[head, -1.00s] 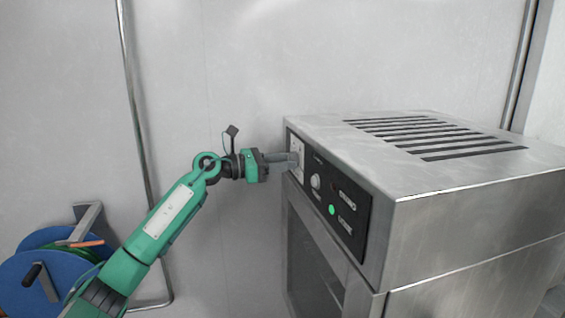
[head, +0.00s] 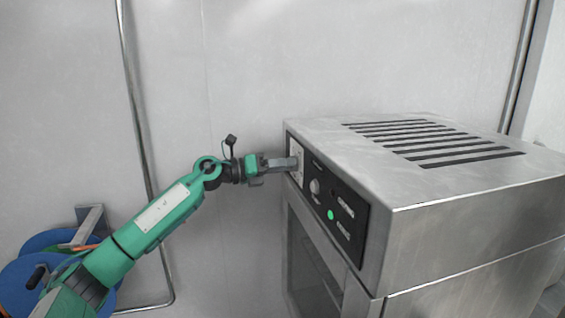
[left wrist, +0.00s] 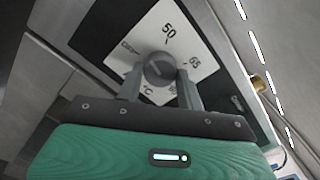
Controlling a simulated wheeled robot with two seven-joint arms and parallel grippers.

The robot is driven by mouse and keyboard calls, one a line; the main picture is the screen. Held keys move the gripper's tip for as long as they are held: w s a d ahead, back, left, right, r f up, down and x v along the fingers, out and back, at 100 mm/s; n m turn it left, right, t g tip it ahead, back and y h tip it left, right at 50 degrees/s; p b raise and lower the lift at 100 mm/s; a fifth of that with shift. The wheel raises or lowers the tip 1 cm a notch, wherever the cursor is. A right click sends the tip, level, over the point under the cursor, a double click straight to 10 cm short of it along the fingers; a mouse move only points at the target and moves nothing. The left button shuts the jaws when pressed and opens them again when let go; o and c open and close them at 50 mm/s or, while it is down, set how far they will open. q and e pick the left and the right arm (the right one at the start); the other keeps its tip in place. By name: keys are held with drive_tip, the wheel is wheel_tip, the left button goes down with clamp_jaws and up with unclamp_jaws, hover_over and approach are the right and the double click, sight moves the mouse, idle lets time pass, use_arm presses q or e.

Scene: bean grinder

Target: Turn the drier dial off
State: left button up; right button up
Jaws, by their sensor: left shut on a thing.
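The drier (head: 470,225) is a steel box with a black control panel (head: 352,205) on its front, at the right of the head view. Its dark round dial (left wrist: 160,69) sits on a white plate marked 50 and 65 in the left wrist view. My left gripper (head: 295,164) reaches the panel's far end from the left. In the left wrist view its fingers are on either side of the dial, shut on it. In the head view the fingers hide the dial. My right gripper is not in view.
A pale knob (head: 315,186) and a lit green button (head: 331,215) are on the same panel, close to my left fingers. A blue reel (head: 40,265) stands at the lower left. A metal pipe (head: 140,130) runs down the wall behind my arm.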

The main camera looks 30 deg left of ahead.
use_arm(q)
drive_tip(key=n+p, duration=0.3)
drive_tip(key=n, duration=0.2)
drive_tip(key=shift+r, duration=0.1)
drive_tip(key=shift+n, duration=0.3)
idle(0.4)
drive_tip(key=o, duration=1)
drive_tip(key=b+v, duration=1)
drive_tip(key=v, duration=0.3)
drive_tip(key=shift+s+a+b, duration=0.2)
drive_tip(key=shift+a+b, duration=0.1)
drive_tip(key=shift+b, duration=0.1)
